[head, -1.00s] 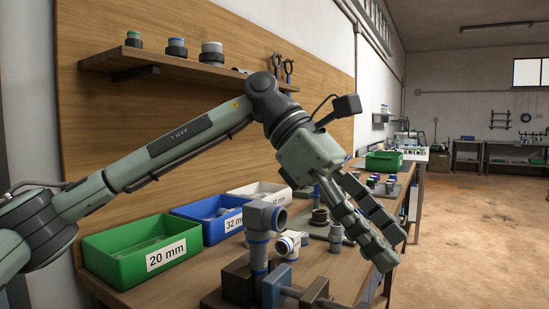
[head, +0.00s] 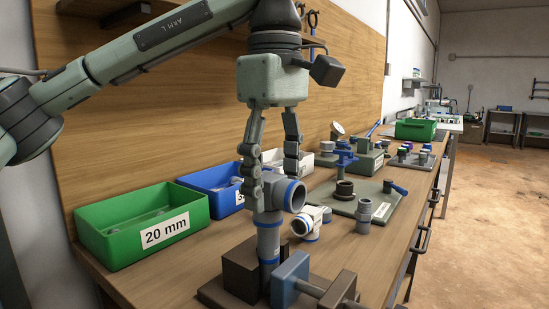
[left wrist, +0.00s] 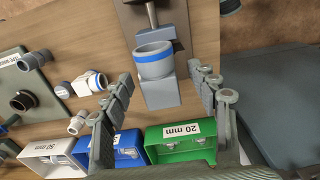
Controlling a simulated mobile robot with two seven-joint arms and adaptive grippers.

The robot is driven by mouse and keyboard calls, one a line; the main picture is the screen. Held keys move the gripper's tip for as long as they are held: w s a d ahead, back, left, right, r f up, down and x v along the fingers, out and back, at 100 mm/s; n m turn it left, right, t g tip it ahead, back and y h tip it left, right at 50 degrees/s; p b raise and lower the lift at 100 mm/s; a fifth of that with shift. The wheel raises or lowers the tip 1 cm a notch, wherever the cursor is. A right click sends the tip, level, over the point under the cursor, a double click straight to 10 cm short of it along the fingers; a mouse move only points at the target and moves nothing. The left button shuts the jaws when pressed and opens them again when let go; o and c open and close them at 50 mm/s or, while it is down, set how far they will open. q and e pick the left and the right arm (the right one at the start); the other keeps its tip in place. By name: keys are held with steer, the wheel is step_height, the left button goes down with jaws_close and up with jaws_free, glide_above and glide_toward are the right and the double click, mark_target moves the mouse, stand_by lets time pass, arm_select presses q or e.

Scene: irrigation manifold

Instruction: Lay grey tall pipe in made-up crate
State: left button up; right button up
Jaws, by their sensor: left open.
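A grey tall pipe (head: 269,240) with blue rings and a wide grey elbow-like fitting (head: 278,196) on top stands upright in a dark clamp block. In the left wrist view the fitting's blue-ringed mouth (left wrist: 153,62) shows between the fingers. My left gripper (head: 274,178) points down, open, with its fingers around the top of the fitting; whether they touch it I cannot tell. A green crate (head: 416,131) stands far down the bench; I see no label naming it the made-up crate. My right gripper is not in view.
Green 20 mm (head: 143,221), blue (head: 208,190) and white (head: 300,160) bins line the wall. A white fitting (head: 308,222) lies right of the pipe. A grey board (head: 345,207) with fittings lies beyond. A vise with a blue-grey jaw (head: 290,277) is in front.

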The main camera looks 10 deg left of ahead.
arm_select(q)
steer(key=shift+f, duration=0.55)
